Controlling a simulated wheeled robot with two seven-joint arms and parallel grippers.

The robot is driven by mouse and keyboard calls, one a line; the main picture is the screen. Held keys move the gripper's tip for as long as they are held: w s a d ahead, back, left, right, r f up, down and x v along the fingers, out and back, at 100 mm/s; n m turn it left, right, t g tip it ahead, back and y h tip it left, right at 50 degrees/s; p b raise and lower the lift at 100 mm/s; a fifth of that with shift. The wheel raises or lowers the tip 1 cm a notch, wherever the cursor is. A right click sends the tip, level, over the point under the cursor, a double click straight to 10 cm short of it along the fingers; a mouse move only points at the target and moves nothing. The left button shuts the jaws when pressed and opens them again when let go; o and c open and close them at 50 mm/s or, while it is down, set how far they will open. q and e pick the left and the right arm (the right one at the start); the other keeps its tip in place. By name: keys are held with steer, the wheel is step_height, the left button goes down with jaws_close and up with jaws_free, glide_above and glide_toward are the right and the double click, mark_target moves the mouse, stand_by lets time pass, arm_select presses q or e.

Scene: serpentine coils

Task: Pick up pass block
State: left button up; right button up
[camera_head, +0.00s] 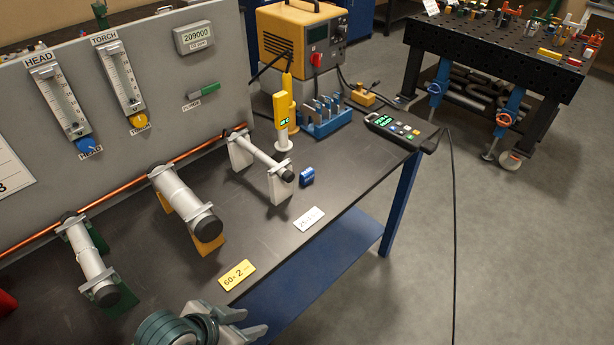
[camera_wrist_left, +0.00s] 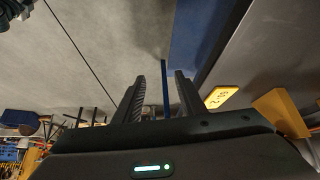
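A small blue block (camera_head: 307,176) with faint pale marks lies on the dark bench top, beside the black end of the thinnest tube; I cannot read its marks to tell whether it is the pass block. My left gripper (camera_head: 252,322) is at the bottom of the head view, by the bench's front edge, well short of the blue block. In the left wrist view its two fingers (camera_wrist_left: 160,80) stand apart with nothing between them. The blue block cannot be made out in the left wrist view. My right gripper is not in view.
Three capped tubes rest on supports: thin (camera_head: 262,155), thick (camera_head: 185,200) and left (camera_head: 90,262). A yellow card (camera_head: 237,275) and a white card (camera_head: 309,219) lie near the front edge. A blue rack (camera_head: 327,118) and handheld device (camera_head: 398,131) stand behind. Bare bench surrounds the blue block's right side.

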arm_select(q)
steer(key=s+a+f+n+g+y, duration=0.1)
steer(key=s+a+f+n+y, duration=0.1)
steer(key=s+a+f, duration=0.3)
steer(key=s+a+f+n+g+y, duration=0.1)
steer(key=s+a+f+n+y, duration=0.2)
steer(key=f, duration=0.5)
steer(key=s+a+f+g+h+b, duration=0.1)
steer(key=s+f, duration=0.2)
steer(key=f, duration=1)
steer(key=s+a+f+b, duration=0.1)
steer(key=s+f+b, duration=0.1)
steer(key=f, duration=1.1)
steer(key=s+a+f+g+b, duration=0.1)
steer(key=s+a+f, duration=0.2)
steer(key=s+f, duration=1.4)
steer(key=shift+s+f+b, duration=0.3)
steer(key=shift+f, duration=0.1)
steer(key=shift+c, duration=0.7)
steer(key=shift+w+d, duration=0.1)
